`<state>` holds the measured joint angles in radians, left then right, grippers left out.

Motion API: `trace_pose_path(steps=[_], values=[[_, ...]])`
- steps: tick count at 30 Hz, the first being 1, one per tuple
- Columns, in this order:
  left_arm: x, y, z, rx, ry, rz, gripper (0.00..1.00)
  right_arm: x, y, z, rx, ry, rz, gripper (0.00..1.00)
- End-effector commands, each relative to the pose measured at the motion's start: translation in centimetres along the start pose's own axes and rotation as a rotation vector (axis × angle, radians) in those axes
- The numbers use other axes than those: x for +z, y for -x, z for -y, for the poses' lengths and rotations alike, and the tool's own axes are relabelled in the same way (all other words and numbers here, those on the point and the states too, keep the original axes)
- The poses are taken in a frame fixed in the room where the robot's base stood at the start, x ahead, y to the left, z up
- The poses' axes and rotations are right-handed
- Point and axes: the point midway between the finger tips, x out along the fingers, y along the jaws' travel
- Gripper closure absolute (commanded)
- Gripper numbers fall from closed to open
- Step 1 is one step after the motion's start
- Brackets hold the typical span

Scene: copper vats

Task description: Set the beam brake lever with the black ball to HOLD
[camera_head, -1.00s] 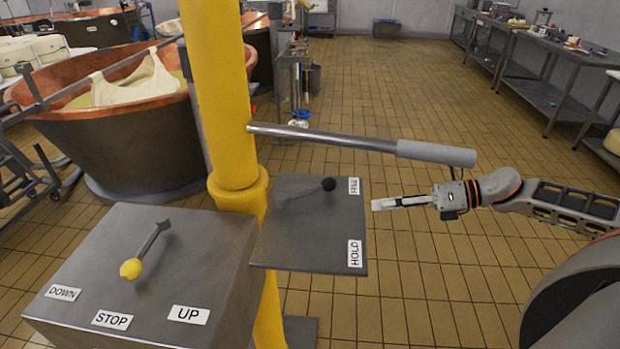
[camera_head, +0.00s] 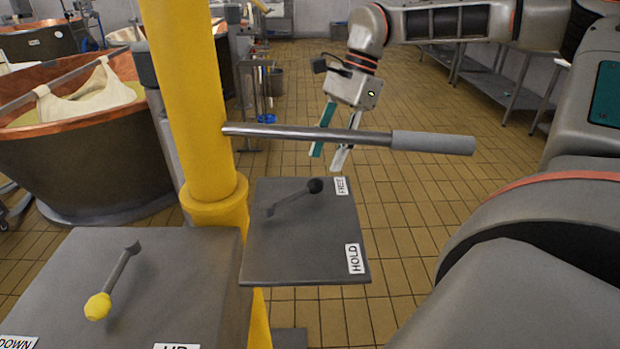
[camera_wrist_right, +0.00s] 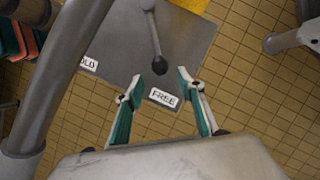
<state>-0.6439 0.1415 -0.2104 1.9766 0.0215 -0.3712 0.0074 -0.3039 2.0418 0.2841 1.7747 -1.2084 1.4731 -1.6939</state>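The brake lever's black ball (camera_head: 315,186) sits at the end of a short grey lever (camera_head: 290,202) on a grey plate (camera_head: 270,255), close to the FREE label (camera_head: 341,186). The HOLD label (camera_head: 354,258) is at the plate's near right corner. My right gripper (camera_head: 329,162) points down beyond the plate, behind the long bar, open and empty. In the right wrist view the black ball (camera_wrist_right: 160,70) and the FREE label (camera_wrist_right: 163,98) lie in line with the gap between the open fingers (camera_wrist_right: 160,80). My left gripper is not in view.
A long steel bar with a grey grip (camera_head: 432,142) juts right from the yellow post (camera_head: 188,90), crossing in front of my right gripper. A grey box (camera_head: 170,270) with a yellow-ball lever (camera_head: 98,306) stands at the left. A copper vat (camera_head: 75,150) is behind.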

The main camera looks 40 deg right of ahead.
Motion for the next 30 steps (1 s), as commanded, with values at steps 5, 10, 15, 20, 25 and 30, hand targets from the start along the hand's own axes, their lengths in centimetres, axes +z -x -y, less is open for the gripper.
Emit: trace_pose_path(steps=[5,10,15,20,25,30], values=[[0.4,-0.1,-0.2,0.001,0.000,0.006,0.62,-0.1,-3.1,-0.1,0.004,-0.001,0.003,0.62],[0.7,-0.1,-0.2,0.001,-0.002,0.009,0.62,-0.1,-5.3,-0.1,0.002,-0.002,0.002,0.62],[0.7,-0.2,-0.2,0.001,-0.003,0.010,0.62,0.0,-6.4,0.0,0.000,-0.002,0.003,0.62],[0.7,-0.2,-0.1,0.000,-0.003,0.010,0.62,0.0,-6.5,0.0,-0.001,-0.002,0.003,0.62],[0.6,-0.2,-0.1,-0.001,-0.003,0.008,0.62,0.0,-6.5,0.0,-0.001,-0.003,0.004,0.72],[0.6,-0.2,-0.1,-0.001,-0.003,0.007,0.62,0.0,-6.5,0.0,-0.001,-0.003,0.004,1.00]])
